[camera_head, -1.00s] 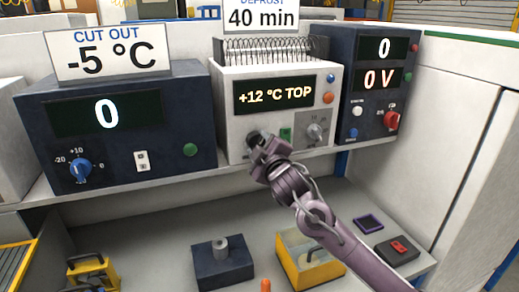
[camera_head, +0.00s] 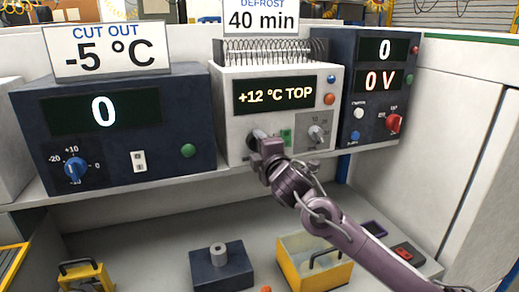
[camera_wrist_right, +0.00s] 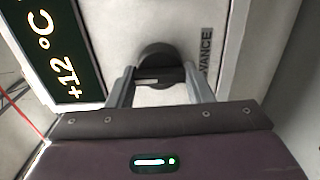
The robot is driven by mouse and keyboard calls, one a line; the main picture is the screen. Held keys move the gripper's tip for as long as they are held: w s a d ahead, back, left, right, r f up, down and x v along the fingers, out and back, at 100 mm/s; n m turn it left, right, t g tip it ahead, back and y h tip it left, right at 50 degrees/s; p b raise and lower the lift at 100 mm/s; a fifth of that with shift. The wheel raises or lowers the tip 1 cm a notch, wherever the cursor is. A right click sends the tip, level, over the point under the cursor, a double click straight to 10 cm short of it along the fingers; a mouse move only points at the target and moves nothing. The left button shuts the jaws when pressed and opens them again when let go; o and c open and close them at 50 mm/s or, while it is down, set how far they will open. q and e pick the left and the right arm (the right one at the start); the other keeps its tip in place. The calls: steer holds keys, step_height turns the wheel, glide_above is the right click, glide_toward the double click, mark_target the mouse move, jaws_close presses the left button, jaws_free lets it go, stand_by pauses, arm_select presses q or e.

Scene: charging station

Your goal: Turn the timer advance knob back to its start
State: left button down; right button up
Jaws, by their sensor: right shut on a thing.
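The timer advance knob (camera_wrist_right: 160,67) is dark and round, on the white front panel of the middle unit (camera_head: 235,135). In the right wrist view it sits between the fingers of my right gripper (camera_wrist_right: 160,84), which are shut on it. A pale mark shows on its grip. Part of a label reading "VANCE" (camera_wrist_right: 205,50) is beside it. In the head view the right gripper (camera_head: 258,140) covers most of the knob at the panel's lower left. My left gripper is not in view.
A grey knob (camera_head: 316,133) and a green switch (camera_head: 286,137) are close to the right of my gripper. A dark unit (camera_head: 110,165) with a blue knob (camera_head: 75,168) stands left. Another dark unit (camera_head: 372,75) with a red knob (camera_head: 394,123) stands right. A yellow box (camera_head: 300,275) is below.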

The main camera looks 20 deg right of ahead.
steer(key=shift+f, duration=0.15)
steer(key=o, duration=1)
steer(key=s+b, duration=0.2)
steer(key=s, duration=0.6)
steer(key=shift+d, duration=0.1)
